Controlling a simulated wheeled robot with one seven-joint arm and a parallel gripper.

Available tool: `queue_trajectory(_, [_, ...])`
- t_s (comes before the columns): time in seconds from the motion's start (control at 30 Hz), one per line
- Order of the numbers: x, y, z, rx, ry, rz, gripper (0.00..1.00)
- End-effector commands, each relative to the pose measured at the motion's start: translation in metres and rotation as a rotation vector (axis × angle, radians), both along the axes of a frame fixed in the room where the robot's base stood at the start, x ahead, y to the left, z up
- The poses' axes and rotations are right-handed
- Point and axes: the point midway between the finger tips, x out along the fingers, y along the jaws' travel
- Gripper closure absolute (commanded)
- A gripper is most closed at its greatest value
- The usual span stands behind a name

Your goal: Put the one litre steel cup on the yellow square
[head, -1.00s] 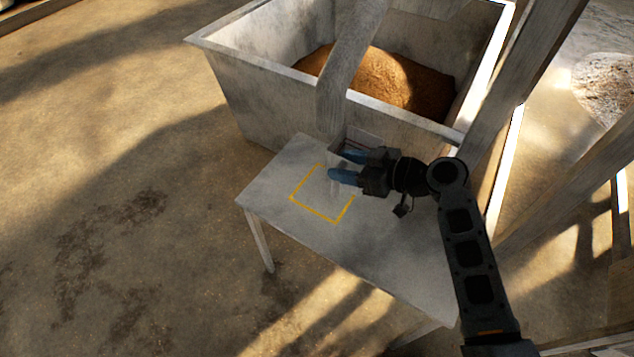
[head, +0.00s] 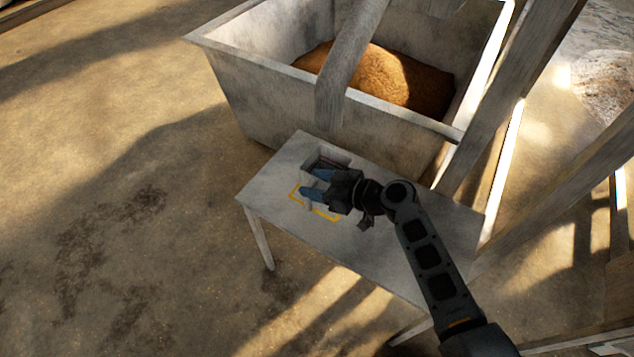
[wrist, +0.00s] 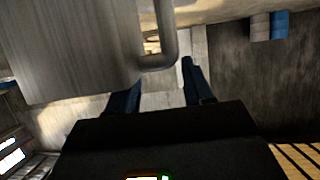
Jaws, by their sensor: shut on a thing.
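The steel cup (head: 336,154) is at my gripper, over the far part of the yellow square in the head view. In the wrist view its large grey wall (wrist: 70,45) fills the upper left and its looped handle (wrist: 168,45) lies between my fingers. My gripper (head: 313,184), with blue fingers, is shut on the cup by the handle; the fingers also show in the wrist view (wrist: 160,80). The yellow square (head: 325,215) is an outline on the table, partly hidden by cup and gripper. I cannot tell whether the cup's base touches the table.
The grey table (head: 400,245) is otherwise bare, with free room at its right and front. A large metal bin (head: 240,95) holding brown grain (head: 385,80) stands behind it. A slanting grey chute (head: 340,90) comes down close behind the cup. Posts (head: 495,115) stand at right.

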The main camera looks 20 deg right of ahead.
Motion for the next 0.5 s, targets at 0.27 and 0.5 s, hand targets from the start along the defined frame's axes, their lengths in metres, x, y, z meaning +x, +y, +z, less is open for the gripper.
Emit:
queue_trajectory(0.27, [0.0007,-0.0003,-0.0024,-0.001,-0.003,0.0,1.0])
queue_trajectory(0.5, [-0.0001,-0.0001,-0.0025,0.0,0.0,0.0,0.28])
